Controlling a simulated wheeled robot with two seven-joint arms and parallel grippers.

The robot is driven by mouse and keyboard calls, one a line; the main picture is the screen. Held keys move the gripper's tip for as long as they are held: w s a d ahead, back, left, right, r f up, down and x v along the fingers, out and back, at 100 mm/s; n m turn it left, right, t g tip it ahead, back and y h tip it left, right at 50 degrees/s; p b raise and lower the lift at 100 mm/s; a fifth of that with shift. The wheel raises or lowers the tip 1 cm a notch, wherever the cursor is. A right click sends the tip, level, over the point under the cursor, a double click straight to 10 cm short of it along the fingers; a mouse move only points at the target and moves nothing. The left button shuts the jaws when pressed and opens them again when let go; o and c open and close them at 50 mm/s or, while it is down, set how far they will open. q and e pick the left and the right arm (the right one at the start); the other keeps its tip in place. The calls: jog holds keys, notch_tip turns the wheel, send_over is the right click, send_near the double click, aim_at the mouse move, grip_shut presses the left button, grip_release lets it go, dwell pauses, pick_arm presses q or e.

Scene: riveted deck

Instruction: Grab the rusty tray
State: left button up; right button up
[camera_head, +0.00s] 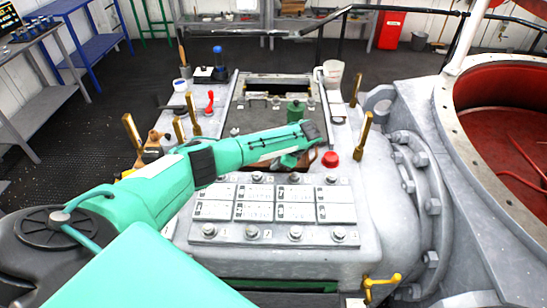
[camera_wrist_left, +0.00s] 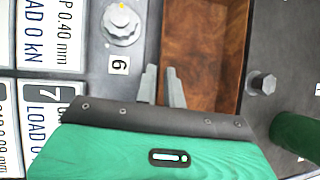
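The rusty tray (camera_wrist_left: 203,50) is a reddish-brown open box in the left wrist view. One finger is over the dark strip outside the edge, the other over the tray's inside. I cannot tell whether they touch the wall. In the head view the fingers of my left gripper (camera_head: 311,137) are not clear. My right gripper is not in view.
A green bottle (camera_head: 297,110) stands just behind the tray; a red knob (camera_head: 330,159) is to its right. Label plates (camera_head: 275,203) and round knobs lie in front. Brass handles (camera_head: 363,135) rise around the grey console. A large red-lined opening (camera_head: 505,120) is at right.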

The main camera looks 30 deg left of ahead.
pick_arm(q)
jog(key=shift+x, duration=1.5)
jog(key=shift+s, duration=0.1)
grip_shut()
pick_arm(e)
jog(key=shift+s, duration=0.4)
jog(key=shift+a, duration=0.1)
pick_arm(q)
jog(key=shift+r, duration=0.1)
